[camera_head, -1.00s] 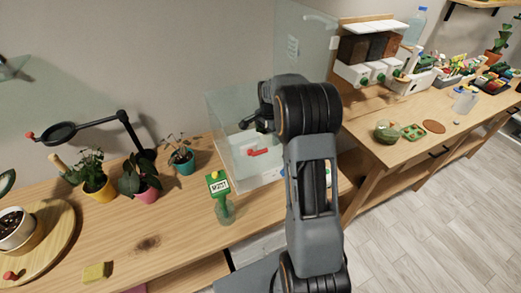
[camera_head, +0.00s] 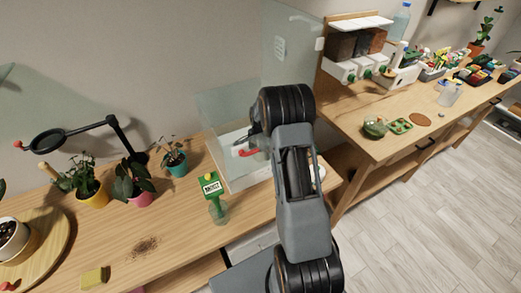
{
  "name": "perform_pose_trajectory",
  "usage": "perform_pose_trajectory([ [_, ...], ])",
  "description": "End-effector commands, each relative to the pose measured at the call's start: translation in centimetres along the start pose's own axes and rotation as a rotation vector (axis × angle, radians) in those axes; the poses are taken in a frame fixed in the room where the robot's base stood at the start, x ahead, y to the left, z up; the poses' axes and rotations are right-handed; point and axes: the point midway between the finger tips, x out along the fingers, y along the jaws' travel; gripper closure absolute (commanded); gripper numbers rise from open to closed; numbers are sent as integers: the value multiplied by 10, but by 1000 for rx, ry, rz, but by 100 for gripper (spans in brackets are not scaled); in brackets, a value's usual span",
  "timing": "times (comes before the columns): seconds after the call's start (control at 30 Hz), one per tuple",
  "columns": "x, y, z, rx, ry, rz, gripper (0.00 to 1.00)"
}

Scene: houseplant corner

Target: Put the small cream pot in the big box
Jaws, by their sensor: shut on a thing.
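A clear box (camera_head: 215,128) with see-through walls stands at the right end of the near wooden table; I take it for the big box. A red handle-like part (camera_head: 247,153) shows at it. My gripper (camera_head: 258,140) is at the box, just beside the red part, mostly hidden behind my own arm. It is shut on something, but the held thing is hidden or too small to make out. I cannot clearly see the small cream pot. A pale round thing (camera_head: 319,172) shows partly behind my arm, right of the box; I cannot tell what it is.
Potted plants in yellow (camera_head: 95,196), pink (camera_head: 139,198) and teal (camera_head: 176,165) pots stand left of the box, near a black magnifier lamp (camera_head: 52,139). The table's front middle is fairly clear.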

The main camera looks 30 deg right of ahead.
Motion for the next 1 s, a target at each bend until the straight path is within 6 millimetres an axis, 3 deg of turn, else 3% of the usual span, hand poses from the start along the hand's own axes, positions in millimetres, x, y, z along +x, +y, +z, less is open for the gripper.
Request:
perform_pose_trajectory([
  [0.17,3,0,0,-1,0,-1,51],
  [0.2,3,0,0,-1,0,0,15],
  [0.37,2,0,0,-1,0,0,0],
  [0.7,-5,-1,0,-1,1,-2,0],
  [1.0,-58,-1,0,-1,3,-5,0],
])
